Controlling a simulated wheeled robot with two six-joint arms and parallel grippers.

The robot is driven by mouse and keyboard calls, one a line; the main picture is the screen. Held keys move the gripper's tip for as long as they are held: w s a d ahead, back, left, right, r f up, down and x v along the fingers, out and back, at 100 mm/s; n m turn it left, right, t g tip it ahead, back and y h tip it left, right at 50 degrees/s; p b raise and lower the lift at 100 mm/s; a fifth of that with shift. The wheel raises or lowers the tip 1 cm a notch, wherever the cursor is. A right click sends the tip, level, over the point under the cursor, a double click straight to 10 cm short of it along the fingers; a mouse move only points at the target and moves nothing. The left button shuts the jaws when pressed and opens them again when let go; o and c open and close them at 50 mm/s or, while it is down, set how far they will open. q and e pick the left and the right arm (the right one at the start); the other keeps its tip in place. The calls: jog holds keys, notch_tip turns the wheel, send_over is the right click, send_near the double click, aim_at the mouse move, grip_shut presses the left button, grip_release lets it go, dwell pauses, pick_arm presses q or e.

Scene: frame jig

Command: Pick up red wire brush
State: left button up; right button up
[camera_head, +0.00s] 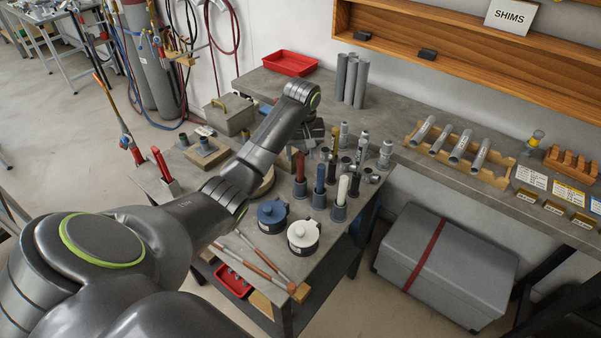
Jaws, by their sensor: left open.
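A red upright handle (300,168), which looks like the red wire brush, stands in a grey cup on the small metal table (262,240). Its lower end is hidden in the cup. A blue handle (320,179) and a white handle (342,188) stand in similar cups to its right. My left arm reaches in from the left over the table. My left gripper (312,138) is open, just behind and above the red handle, pointing down. Its fingers are small and partly hidden, and I cannot tell whether they touch anything. My right gripper is out of view.
A blue round tin (271,215) and a white-topped tin (303,234) sit in front of the cups. Several grey fittings stand close behind. Another red-handled object (160,163) stands at the table's left. A long bench (400,150) runs behind.

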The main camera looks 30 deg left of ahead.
aim_at(300, 164)
pick_arm(q)
jog(key=f, duration=0.2)
jog(key=f+p, duration=0.1)
jog(key=f, duration=0.1)
jog(key=shift+w+a, duration=0.15)
jog(key=shift+w, duration=0.05)
jog(key=shift+w+f, duration=0.1)
jog(key=shift+f, duration=0.55)
jog(key=shift+r, duration=0.1)
grip_shut()
